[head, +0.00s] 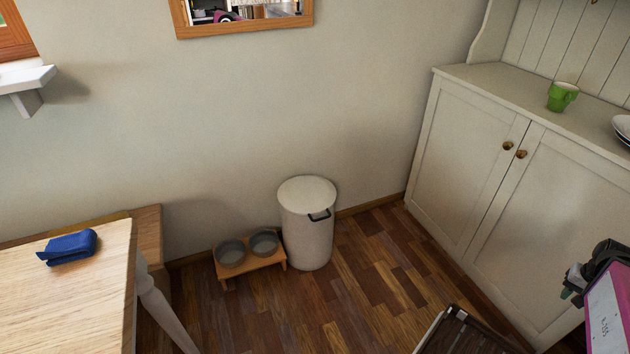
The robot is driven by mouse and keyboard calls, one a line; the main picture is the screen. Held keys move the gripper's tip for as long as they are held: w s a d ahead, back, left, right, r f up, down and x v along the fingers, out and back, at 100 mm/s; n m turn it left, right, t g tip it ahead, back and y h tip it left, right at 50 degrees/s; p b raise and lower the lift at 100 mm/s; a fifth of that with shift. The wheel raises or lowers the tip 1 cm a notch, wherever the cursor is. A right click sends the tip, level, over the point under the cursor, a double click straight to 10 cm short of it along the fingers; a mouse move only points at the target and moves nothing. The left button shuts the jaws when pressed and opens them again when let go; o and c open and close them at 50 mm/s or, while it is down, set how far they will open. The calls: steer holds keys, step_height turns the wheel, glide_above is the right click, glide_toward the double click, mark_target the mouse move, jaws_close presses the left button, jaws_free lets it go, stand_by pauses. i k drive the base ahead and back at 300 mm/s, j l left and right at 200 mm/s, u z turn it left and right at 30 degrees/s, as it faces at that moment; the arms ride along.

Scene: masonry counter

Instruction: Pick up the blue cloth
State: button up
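The blue cloth (68,247) lies folded in a small bundle on the light wooden table (70,300) at the left of the head view. It rests near the table's far edge, with nothing on top of it. My gripper's fingers cannot be made out in this view. Only a pink and black part, which looks like my own arm, shows at the right edge, far from the cloth.
A wooden bench (148,240) stands behind the table. A raised stand with two grey bowls (231,254) and a white lidded bin (308,230) stand by the wall. A cream cabinet (470,160) at right bears a green mug (562,97). The middle floor (370,290) is clear.

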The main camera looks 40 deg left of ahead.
mark_target(81, 245)
steer(key=u, duration=1.85)
steer(key=k+u, duration=0.1)
steer(key=u, duration=1.75)
steer(key=k, duration=0.05)
